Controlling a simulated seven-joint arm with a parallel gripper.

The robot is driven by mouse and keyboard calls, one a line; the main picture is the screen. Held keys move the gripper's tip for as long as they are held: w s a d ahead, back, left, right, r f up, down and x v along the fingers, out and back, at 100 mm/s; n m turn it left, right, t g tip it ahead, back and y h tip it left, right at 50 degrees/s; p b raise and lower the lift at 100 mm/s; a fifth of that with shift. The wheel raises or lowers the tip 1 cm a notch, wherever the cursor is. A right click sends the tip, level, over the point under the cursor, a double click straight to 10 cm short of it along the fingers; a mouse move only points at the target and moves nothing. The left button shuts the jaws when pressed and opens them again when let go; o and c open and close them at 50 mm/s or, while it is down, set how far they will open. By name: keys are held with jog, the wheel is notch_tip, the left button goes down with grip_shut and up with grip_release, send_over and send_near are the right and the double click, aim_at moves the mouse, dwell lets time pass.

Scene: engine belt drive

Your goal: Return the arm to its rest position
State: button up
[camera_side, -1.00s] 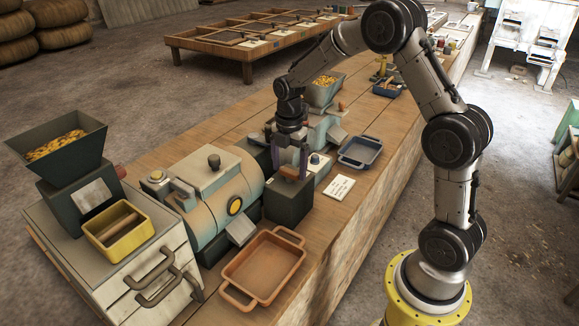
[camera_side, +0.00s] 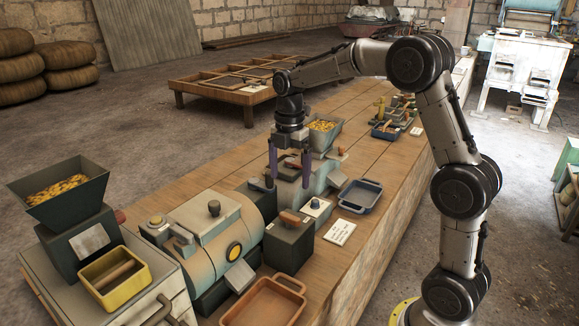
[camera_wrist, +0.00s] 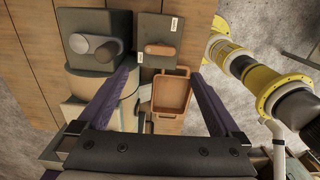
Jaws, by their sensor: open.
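My gripper (camera_side: 288,168) is open, with its two purple fingers pointing down and apart. In the side view it hangs above the bench, over the grey-green machine (camera_side: 300,185) and behind the dark box with an orange handle (camera_side: 289,240). In the wrist view the gripper (camera_wrist: 160,75) also shows open, with nothing between the fingertips. Below it there are the dark box with the orange handle (camera_wrist: 156,30) and the orange tray (camera_wrist: 171,96). My arm is bent in an arch over the bench.
A drum machine (camera_side: 215,235) stands left of the dark box, and a hopper machine (camera_side: 62,190) stands at the far left. A blue-grey tray (camera_side: 360,196) and a white card (camera_side: 339,232) lie to the right. The bench top (camera_side: 360,140) behind is partly clear.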

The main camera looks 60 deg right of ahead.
jog(key=shift+r, duration=0.95)
